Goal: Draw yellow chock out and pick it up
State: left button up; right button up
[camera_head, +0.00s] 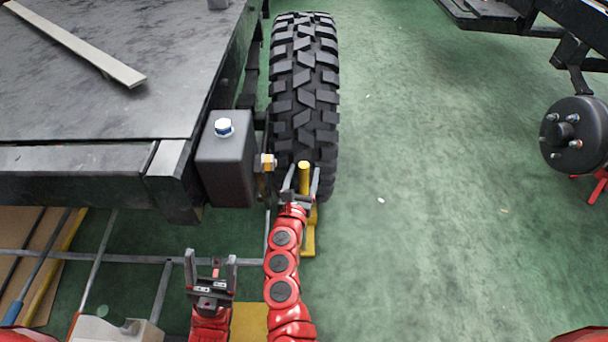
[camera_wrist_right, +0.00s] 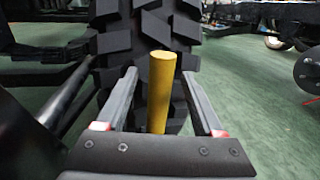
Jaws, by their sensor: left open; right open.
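The yellow chock (camera_head: 309,240) is on the green floor against the near side of the black tyre (camera_head: 304,80). Its upright yellow post rises between the fingers of my right gripper (camera_head: 302,177). In the right wrist view the post (camera_wrist_right: 160,98) stands between the two fingers, with a visible gap on each side. The right gripper is open, and its body hides part of the chock in the head view. My left gripper (camera_head: 211,273) is open and empty, nearer and to the left, below the chassis edge.
A grey chassis bed (camera_head: 120,70) with a dark box (camera_head: 226,160) at its corner stands left of the tyre. A wheel hub (camera_head: 573,135) is at the right. Grey bars (camera_head: 120,257) run low at the left. The green floor right of the tyre is clear.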

jog(key=shift+w+d, duration=0.1)
jog(key=shift+w, duration=0.25)
grip_shut()
jog(key=shift+s, duration=0.1)
dwell(1.2)
